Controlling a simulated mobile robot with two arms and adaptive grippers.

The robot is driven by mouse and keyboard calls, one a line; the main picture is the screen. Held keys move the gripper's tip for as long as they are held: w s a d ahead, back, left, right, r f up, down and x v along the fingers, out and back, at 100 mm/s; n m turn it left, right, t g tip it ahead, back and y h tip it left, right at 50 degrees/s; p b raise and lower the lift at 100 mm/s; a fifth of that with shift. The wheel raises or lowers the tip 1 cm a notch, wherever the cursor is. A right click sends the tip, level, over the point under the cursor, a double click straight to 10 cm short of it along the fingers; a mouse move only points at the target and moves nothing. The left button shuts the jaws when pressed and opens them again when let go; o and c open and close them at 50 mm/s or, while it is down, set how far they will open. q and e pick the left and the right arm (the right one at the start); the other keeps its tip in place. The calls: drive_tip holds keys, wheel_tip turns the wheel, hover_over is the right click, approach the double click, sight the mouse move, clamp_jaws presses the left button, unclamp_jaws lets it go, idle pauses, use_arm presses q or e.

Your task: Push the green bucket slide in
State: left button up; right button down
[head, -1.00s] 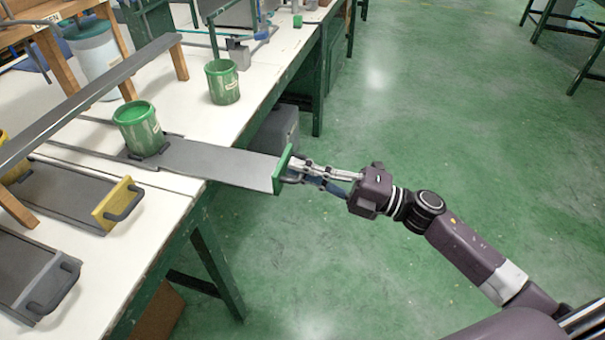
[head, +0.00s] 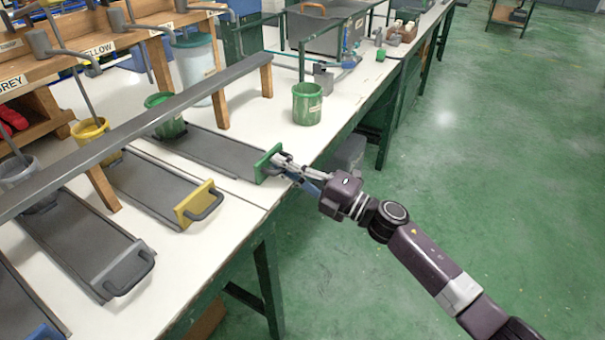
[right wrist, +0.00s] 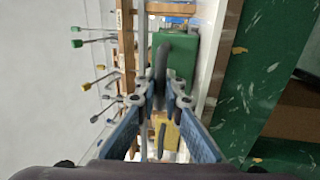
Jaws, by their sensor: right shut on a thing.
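The green bucket slide (head: 215,149) is a grey tray with a green front plate (head: 268,163). It lies on the white bench, its front plate near the bench edge. A green bucket (head: 165,117) stands at its far end, partly behind the long grey rail. My right gripper (head: 284,164) is shut on the slide's handle at the green plate. In the right wrist view the fingers (right wrist: 160,95) close around the dark handle (right wrist: 162,58) in front of the green plate (right wrist: 177,54). My left gripper is not in view.
A second green bucket (head: 307,104) stands on the bench to the right of the slide. The yellow slide (head: 160,187) and a grey slide (head: 85,240) lie to the left. The grey rail (head: 140,130) crosses above the slides on wooden posts. The floor at right is clear.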

drive_tip(key=shift+x, duration=0.75)
drive_tip(key=shift+f, duration=0.15)
drive_tip(key=c, duration=2.3)
unclamp_jaws()
drive_tip(key=v, duration=1.2)
drive_tip(key=shift+o, duration=0.6)
